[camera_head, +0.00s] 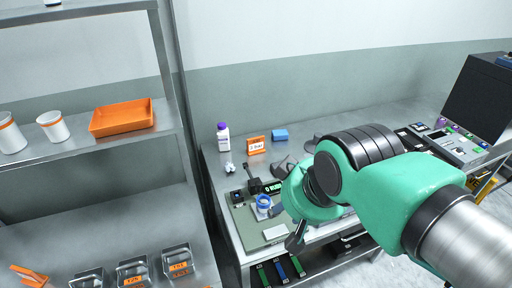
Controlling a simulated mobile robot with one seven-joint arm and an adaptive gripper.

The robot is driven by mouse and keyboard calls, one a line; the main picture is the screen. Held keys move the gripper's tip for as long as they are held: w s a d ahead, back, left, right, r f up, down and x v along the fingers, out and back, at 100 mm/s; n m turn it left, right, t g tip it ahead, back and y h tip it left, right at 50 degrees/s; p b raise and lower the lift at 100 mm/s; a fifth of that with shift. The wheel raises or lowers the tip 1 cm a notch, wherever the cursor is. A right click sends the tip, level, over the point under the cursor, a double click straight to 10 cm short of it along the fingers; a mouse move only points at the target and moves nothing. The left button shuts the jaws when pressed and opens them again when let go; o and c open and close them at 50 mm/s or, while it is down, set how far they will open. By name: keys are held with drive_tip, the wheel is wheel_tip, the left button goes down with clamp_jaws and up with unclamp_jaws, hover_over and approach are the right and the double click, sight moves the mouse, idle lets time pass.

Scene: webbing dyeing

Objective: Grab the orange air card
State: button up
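A small orange card (255,144) with a white label and dark print stands upright near the back of the metal workbench. The print is too small to read surely. My green arm reaches in from the right over the bench. My gripper (288,166) is mostly hidden by the arm; grey parts beside the green wrist seem to belong to it, to the right of and nearer than the card. They look apart from the card. Whether the fingers are open or shut does not show.
A purple-capped bottle (223,136) and a blue block (279,135) flank the card. A device with a green display (272,188) and a blue ring (264,201) are in front. A shelf with an orange tray (122,117) stands left; a control console (455,147) is at right.

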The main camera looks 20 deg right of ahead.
idle(0.4)
drive_tip(key=w+d+r+n+g+p, duration=0.1)
drive_tip(key=w+r+n+p, duration=0.2)
drive_tip(key=w, duration=0.5)
drive_tip(key=w+d+r+n+p, duration=0.1)
drive_tip(key=w+r+p, duration=0.1)
drive_tip(key=w+r, duration=0.45)
drive_tip(key=w+d+n+g+p, duration=0.25)
drive_tip(key=w+n+p, duration=0.25)
drive_tip(key=w, duration=1.4)
drive_tip(key=w+d+f+n+p, duration=0.2)
drive_tip(key=w+d+f+p, duration=0.15)
drive_tip(key=w, duration=0.45)
drive_tip(key=w+d+f+n+p, duration=0.2)
drive_tip(key=w+f, duration=0.2)
drive_tip(key=w, duration=0.4)
drive_tip(key=w+d+f+n+p, duration=0.1)
drive_tip(key=w+f, duration=0.2)
drive_tip(key=f, duration=0.2)
drive_tip(key=w+d+f+n+g+p, duration=0.1)
drive_tip(key=w+d+f+n+p, duration=0.1)
drive_tip(key=w+f, duration=0.2)
drive_tip(key=w+d+f+n+g+p, duration=0.1)
drive_tip(key=w+d+f+n, duration=0.1)
drive_tip(key=f, duration=0.4)
drive_tip(key=shift+w+f, duration=0.25)
drive_tip(key=shift+w, duration=0.4)
drive_tip(key=shift+f, duration=0.15)
drive_tip(key=shift+f, duration=4.15)
